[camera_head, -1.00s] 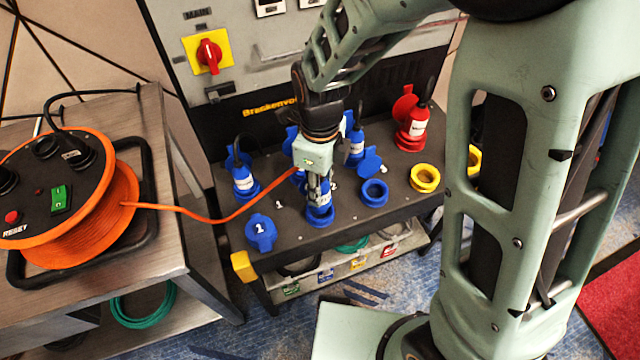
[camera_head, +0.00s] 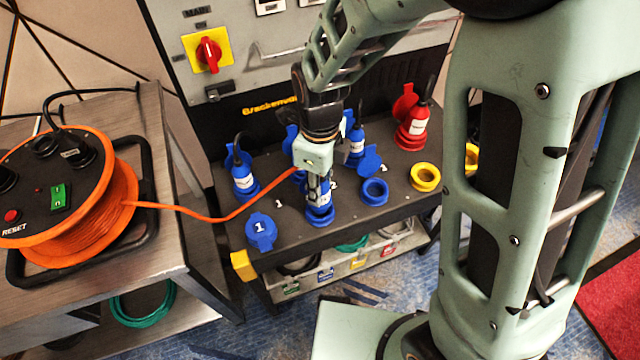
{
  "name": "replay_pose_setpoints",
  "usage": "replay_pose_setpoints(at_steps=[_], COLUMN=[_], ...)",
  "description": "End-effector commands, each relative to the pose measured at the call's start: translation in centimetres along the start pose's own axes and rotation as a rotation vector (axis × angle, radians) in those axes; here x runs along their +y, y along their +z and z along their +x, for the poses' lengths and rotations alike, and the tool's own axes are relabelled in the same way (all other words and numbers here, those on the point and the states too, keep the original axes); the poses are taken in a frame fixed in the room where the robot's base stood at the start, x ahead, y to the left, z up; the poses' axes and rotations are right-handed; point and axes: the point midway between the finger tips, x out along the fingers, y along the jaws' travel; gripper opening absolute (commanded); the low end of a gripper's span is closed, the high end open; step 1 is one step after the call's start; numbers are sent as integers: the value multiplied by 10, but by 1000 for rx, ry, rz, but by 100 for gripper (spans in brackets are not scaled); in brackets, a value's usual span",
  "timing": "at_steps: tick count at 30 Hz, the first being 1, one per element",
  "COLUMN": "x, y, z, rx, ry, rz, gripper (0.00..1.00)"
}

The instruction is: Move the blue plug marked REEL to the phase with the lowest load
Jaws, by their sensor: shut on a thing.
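My gripper (camera_head: 318,178) is shut on a blue plug (camera_head: 320,195), whose orange cable runs left to the reel (camera_head: 75,205). The plug is upright at the front-row middle blue socket (camera_head: 320,217), its lower end at or in the socket; how deep I cannot tell. Its label is partly hidden by the fingers. The front-left blue socket (camera_head: 261,232) has a closed lid marked 1. The front-right blue socket (camera_head: 374,191) is empty, its lid raised behind it. Other blue plugs stand at the back left (camera_head: 243,176) and back right (camera_head: 356,143).
A red plug (camera_head: 417,124) and yellow sockets (camera_head: 425,177) are at the panel's right. A red main switch (camera_head: 208,54) is on the cabinet behind. The reel sits on a metal table (camera_head: 160,150) at left. Coiled cables lie on the shelf below the panel.

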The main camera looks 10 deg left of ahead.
Motion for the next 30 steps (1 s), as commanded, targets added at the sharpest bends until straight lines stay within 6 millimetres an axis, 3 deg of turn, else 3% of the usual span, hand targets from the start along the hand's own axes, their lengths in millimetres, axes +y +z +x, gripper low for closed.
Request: replay_pose_setpoints(at_steps=[30], x=[0], y=[0], z=[18], rx=[0], ry=[0], rz=[0], gripper=[1])
